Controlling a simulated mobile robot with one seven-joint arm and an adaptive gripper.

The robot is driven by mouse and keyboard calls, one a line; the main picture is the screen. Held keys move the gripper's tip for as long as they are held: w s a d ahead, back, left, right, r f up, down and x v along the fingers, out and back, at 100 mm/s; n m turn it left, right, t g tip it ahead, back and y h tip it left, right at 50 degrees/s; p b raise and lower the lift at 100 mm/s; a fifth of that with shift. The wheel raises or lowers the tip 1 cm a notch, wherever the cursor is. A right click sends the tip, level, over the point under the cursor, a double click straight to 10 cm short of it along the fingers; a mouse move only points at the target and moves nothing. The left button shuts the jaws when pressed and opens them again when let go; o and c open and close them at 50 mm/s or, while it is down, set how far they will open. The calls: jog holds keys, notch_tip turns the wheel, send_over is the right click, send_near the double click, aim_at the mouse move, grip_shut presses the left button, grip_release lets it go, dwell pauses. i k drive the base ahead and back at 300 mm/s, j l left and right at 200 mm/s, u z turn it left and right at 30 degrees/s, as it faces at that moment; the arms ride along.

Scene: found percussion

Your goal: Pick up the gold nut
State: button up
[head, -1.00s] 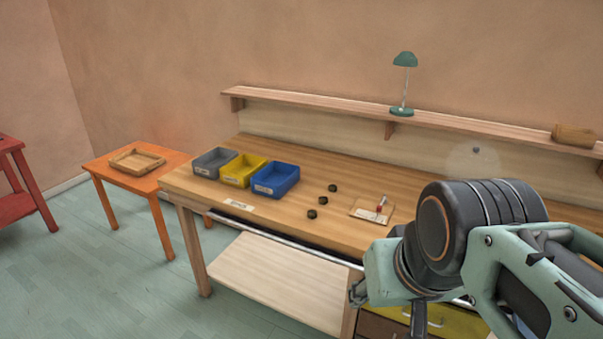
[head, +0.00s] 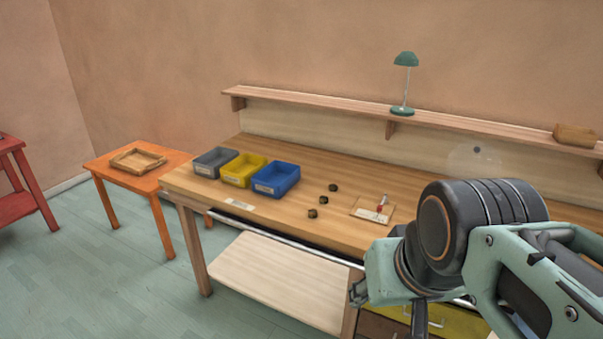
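Three small dark nuts lie in a slanting row on the wooden workbench (head: 290,222): a back one (head: 333,187), a middle one (head: 323,200) and a front one (head: 311,213). They are too small and dark for me to tell which is gold. My gripper (head: 388,306) is at the lower right, in front of the bench's front edge and apart from the nuts. Dark finger parts show on its two sides, but the fingertips are not clear, so I cannot tell whether it is open. I see nothing held in it.
Grey (head: 214,163), yellow (head: 243,171) and blue (head: 276,180) bins stand left of the nuts. A shelf (head: 300,104) with a green lamp (head: 404,82) runs behind. An orange table (head: 112,172) with a wooden tray stands left.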

aim_at(313, 214)
jog(key=i+j+z, duration=0.1)
jog(key=i, duration=0.25)
jog(key=i+j, duration=0.25)
jog(key=i, duration=0.15)
jog(key=i+j+z, duration=0.15)
jog(key=i, duration=0.2)
